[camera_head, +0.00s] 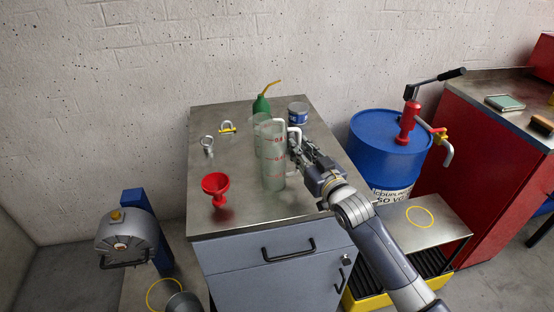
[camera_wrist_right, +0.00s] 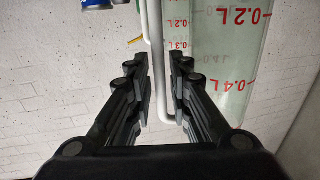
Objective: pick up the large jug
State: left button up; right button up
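The large jug (camera_head: 273,172) is clear with red volume marks and stands upright on the metal-topped cabinet. Its white handle (camera_head: 299,134) faces right, toward my right gripper. A second clear jug (camera_head: 262,121) stands just behind it, partly hidden. My right gripper (camera_head: 297,150) is at the handle side of the large jug. In the right wrist view its two fingers (camera_wrist_right: 161,70) are apart, with the white handle (camera_wrist_right: 157,75) between them and the marked jug wall (camera_wrist_right: 225,60) beyond. I cannot tell whether a finger touches the handle. My left gripper is not in view.
A blue drum (camera_head: 385,145) with a red pump stands right. The front of the top is clear.

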jog(key=shift+w+a, duration=0.35)
jog(key=shift+w, duration=0.25)
grip_shut()
jog(key=shift+r, duration=0.1)
